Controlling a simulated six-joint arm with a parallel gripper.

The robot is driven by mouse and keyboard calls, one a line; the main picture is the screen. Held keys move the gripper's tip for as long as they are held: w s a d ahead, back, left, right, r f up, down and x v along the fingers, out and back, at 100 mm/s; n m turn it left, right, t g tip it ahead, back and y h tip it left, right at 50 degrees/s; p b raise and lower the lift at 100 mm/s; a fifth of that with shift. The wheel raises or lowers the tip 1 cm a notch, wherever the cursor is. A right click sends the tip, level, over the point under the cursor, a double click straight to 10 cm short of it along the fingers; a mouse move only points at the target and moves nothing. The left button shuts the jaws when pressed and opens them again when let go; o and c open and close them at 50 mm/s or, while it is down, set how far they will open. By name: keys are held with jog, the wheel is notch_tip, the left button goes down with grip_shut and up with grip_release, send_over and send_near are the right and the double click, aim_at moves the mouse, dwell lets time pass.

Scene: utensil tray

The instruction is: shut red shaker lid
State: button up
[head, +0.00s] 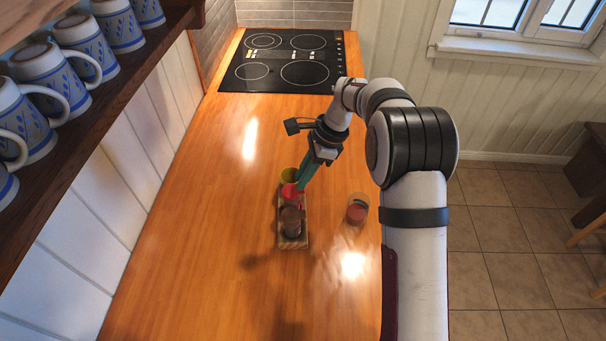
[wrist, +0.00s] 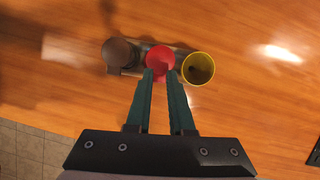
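The red shaker (wrist: 160,58) stands in the middle of a row of three containers on a small wooden tray (head: 293,243). In the head view the red shaker (head: 289,191) is partly covered by my gripper (head: 299,186). I cannot tell how its lid stands. My gripper has green fingers pointing down at the shaker. In the wrist view the fingertips (wrist: 159,71) are apart, with a gap between them, at the near edge of the red top. Some red shows between the tips; I cannot tell whether they touch it.
A dark brown shaker (wrist: 120,51) and a yellow open-topped container (wrist: 198,68) flank the red one closely. A clear glass with reddish content (head: 357,209) stands to the right. A black cooktop (head: 285,60) is at the back. The wooden counter left of the tray is clear.

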jog(key=o, duration=0.5)
jog(key=v, duration=1.5)
jog(key=shift+r, duration=0.35)
jog(key=shift+d, duration=0.15)
jog(key=s+d+r+n, duration=0.1)
jog(key=s+r+n, duration=0.2)
jog(key=s, duration=0.7)
jog(key=s+d+f+n+h, duration=0.1)
jog(key=s+f+n, duration=0.2)
jog(key=s, duration=0.9)
jog(key=s+d+f+n+h, duration=0.1)
jog(key=s+f+n, duration=0.3)
jog(key=s, duration=0.8)
jog(key=shift+s+d+f+t+h, duration=0.3)
jog(key=shift+s+d+f, duration=0.1)
jog(key=shift+f, duration=0.15)
